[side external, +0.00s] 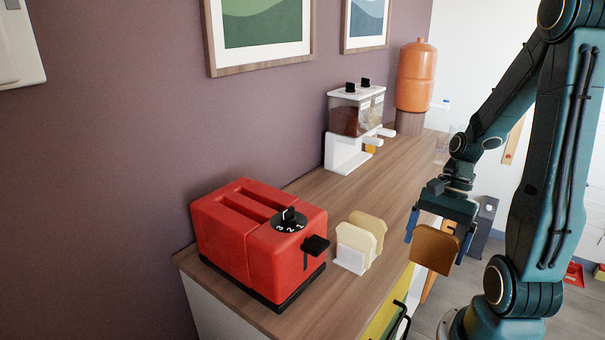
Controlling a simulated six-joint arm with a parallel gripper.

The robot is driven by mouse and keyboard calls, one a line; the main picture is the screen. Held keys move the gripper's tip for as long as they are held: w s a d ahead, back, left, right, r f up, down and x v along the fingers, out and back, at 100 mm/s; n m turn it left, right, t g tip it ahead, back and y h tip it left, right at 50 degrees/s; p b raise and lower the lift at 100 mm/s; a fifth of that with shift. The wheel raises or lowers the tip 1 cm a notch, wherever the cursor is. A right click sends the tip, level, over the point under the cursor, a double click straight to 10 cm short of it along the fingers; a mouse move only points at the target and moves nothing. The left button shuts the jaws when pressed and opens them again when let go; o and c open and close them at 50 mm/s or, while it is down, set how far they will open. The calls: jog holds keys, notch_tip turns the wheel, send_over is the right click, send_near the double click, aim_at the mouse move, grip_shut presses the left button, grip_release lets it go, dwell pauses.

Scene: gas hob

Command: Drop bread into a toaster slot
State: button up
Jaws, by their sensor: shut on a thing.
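A red toaster (255,240) stands on the wooden counter at the left, with two long slots in its top, a black numbered dial and a black lever on its front end. The slots look empty from here. My gripper (438,236) is shut on a brown slice of bread (433,251), which hangs upright between the blue fingers. It is to the right of the toaster, near the counter's front edge. Two paler slices of bread (371,227) stand upright in a white holder (351,258) between the toaster and my gripper.
A white dispenser (347,150) with dark and pale contents and an orange jar (416,75) stand farther back along the counter (310,190). Framed pictures hang on the purple wall. The counter between the holder and the dispenser is clear.

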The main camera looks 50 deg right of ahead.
jog(key=w+r+m+t, duration=0.1)
jog(key=w+r+m, duration=0.1)
jog(key=w+r, duration=0.55)
jog(key=w+r+m+t, duration=0.15)
jog(key=w+r, duration=0.35)
jog(key=w, duration=0.6)
jog(key=n+g, duration=0.3)
jog(key=n, duration=0.1)
send_near(234, 212)
jog(key=a, duration=0.1)
jog(key=shift+s+a+f, duration=0.15)
jog(key=shift+s+a, duration=0.05)
jog(key=shift+a, duration=0.35)
jog(key=shift+f, duration=0.3)
jog(key=shift+f, duration=2.35)
jog(key=shift+f, duration=0.45)
jog(key=o, duration=0.7)
jog(key=shift+c, duration=0.2)
